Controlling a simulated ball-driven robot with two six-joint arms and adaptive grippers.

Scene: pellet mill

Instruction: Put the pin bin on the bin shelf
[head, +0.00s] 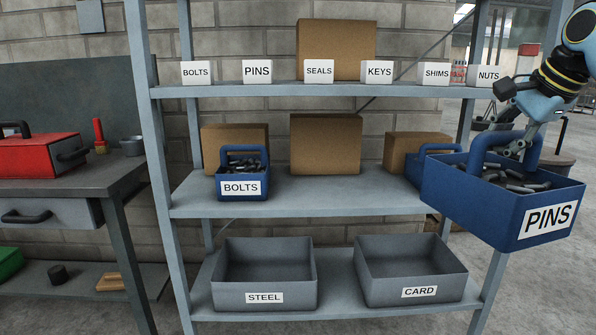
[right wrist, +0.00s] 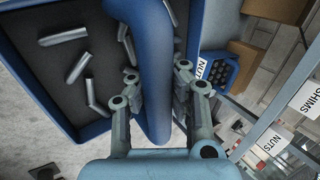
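The pin bin (head: 505,200) is a blue open box with a PINS label, full of grey pins, in the right of the head view. My right gripper (head: 515,148) is shut on its arched handle, which runs between the fingers in the right wrist view (right wrist: 155,75). The bin hangs in the air, in front of the rack's right end. The bin shelf (head: 300,197) is the grey middle board. A blue bolts bin (head: 241,185) stands at its left. A PINS card (head: 257,71) is on the board above, right of the BOLTS card. My left gripper is not in view.
Another blue bin (head: 428,153) stands at the shelf's right end, partly hidden by the pin bin; its NUTS label shows in the right wrist view (right wrist: 200,70). Cardboard boxes (head: 325,145) stand at the back. The shelf front between both blue bins is clear.

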